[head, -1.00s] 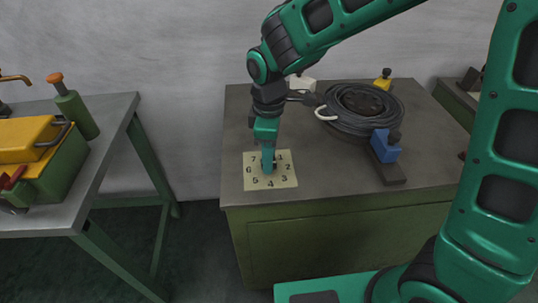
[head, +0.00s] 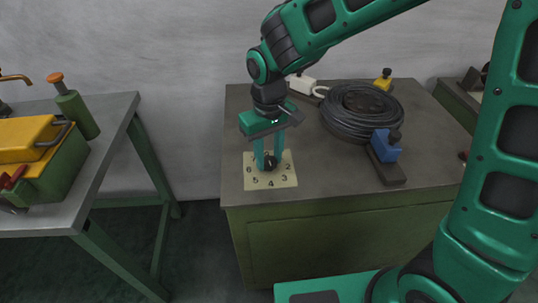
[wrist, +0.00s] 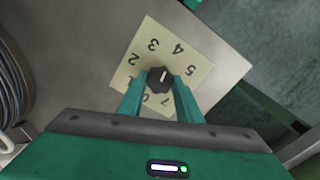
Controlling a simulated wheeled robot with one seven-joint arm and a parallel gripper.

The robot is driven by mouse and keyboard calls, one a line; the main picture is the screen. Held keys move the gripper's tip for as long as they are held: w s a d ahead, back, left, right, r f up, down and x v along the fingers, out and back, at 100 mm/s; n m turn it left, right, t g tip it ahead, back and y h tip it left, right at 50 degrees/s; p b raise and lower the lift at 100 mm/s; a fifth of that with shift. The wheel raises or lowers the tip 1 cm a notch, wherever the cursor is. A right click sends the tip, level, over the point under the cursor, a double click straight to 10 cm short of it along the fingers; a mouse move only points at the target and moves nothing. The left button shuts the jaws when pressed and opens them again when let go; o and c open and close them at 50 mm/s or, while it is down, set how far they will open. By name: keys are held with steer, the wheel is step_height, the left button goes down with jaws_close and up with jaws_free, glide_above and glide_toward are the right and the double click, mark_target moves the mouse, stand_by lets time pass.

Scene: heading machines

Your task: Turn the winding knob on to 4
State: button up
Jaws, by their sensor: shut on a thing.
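The winding knob (head: 269,163) is dark and stands in the middle of a pale square dial plate (head: 289,181) with numbers around it, near the front left of the green cabinet's top. In the wrist view the knob (wrist: 160,79) carries a light mark that points up and slightly right, roughly between 3 and 4; the exact reading is too small to tell. My gripper (head: 268,165) points down over the dial and is shut on the knob, one finger on each side. The 6 is hidden behind a finger in the wrist view.
A coil of dark cable (head: 347,123) lies behind the dial to the right. A blue block on a dark base (head: 386,147) stands right of the dial. A left bench (head: 92,157) holds a yellow-and-green box (head: 62,163) and a green bottle (head: 75,113).

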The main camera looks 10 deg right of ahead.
mark_target(270, 159)
steer(key=shift+w+r+m, duration=0.15)
steer(key=shift+w+m, duration=0.1)
steer(key=shift+m, duration=0.65)
steer(key=o, duration=1)
steer(key=shift+o, duration=0.2)
steer(key=shift+s, duration=0.1)
step_height(270, 159, up, 11)
steer(key=shift+f, duration=0.2)
steer(key=shift+d, duration=0.1)
